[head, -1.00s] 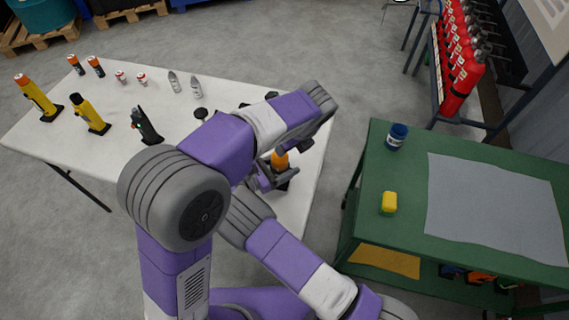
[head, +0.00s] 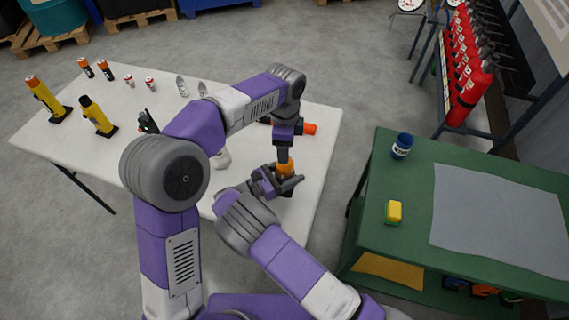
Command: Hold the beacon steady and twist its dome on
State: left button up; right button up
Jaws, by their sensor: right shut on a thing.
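The beacon shows as an upright orange piece (head: 286,169) near the right edge of the white table, with a dark base partly visible below. My right gripper (head: 277,184) comes in from the lower right and is shut around the beacon. My left arm arches over the table, and its gripper (head: 284,156) points straight down just above the orange top, touching or nearly touching it. Its fingers are too small and hidden to tell if they are open. I cannot tell whether the orange piece is the dome or the body.
On the white table (head: 60,148) stand yellow torches (head: 97,117), small orange-topped cylinders and grey pieces. A black item with an orange end (head: 309,128) lies behind my left gripper. The green bench (head: 410,185) at right holds a blue cup (head: 402,146) and a yellow block (head: 393,212).

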pick_arm(q)
notch_tip(320, 180, down, 9)
jog(key=shift+w+f, duration=0.1)
jog(key=shift+f, duration=0.05)
jog(key=shift+c, duration=0.4)
jog(key=c, duration=0.7)
jog(key=shift+n, duration=0.3)
jog(key=n, duration=0.3)
jog(key=shift+n, duration=0.3)
jog(key=n, duration=0.3)
jog(key=shift+n, duration=0.4)
jog(key=n, duration=0.7)
jog(key=shift+d, duration=0.1)
